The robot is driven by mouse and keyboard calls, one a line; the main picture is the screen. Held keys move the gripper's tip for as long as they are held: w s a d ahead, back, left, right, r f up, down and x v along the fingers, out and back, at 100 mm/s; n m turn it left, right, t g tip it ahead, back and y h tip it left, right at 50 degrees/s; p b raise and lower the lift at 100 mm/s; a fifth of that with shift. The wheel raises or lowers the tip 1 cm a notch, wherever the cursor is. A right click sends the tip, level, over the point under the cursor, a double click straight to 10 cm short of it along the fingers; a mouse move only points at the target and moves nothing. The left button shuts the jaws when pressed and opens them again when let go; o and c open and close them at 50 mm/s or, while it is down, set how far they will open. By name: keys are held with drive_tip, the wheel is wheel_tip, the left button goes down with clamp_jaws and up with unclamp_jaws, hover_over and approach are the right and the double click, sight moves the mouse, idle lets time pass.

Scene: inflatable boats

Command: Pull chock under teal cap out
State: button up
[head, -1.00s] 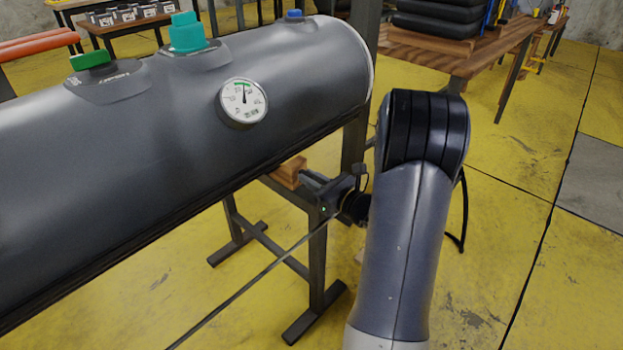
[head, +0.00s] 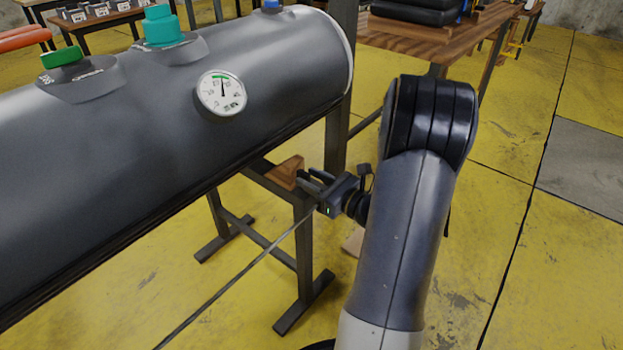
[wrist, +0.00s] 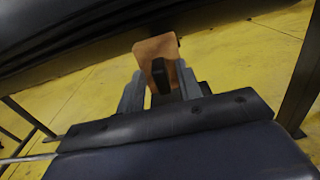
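The grey inflatable tube (head: 120,130) lies on a dark stand, with a teal cap (head: 162,27) on top. A wooden chock (head: 287,172) sits under its lower near edge, on the stand. In the wrist view the chock (wrist: 155,48) is straight ahead, with a dark upright tab (wrist: 160,76) on its near side. My gripper (head: 304,179) is just right of the chock. In the wrist view my gripper (wrist: 160,82) is open, one finger on each side of the tab, with gaps showing. I cannot tell whether the fingertips touch the chock.
A round gauge (head: 221,92), a green cap (head: 63,54) and a blue cap (head: 271,5) are on the tube. The stand's leg (head: 304,250) is below my gripper. A wooden table (head: 440,45) stands behind. The yellow floor to the right is clear.

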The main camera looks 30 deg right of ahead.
drive_tip(key=p+v, duration=0.2)
drive_tip(key=v, duration=0.8)
drive_tip(key=shift+s, duration=0.4)
drive_tip(key=shift+w+d, duration=0.1)
idle(0.3)
drive_tip(key=b+x, duration=0.2)
drive_tip(key=x, duration=0.9)
drive_tip(key=shift+w, duration=0.2)
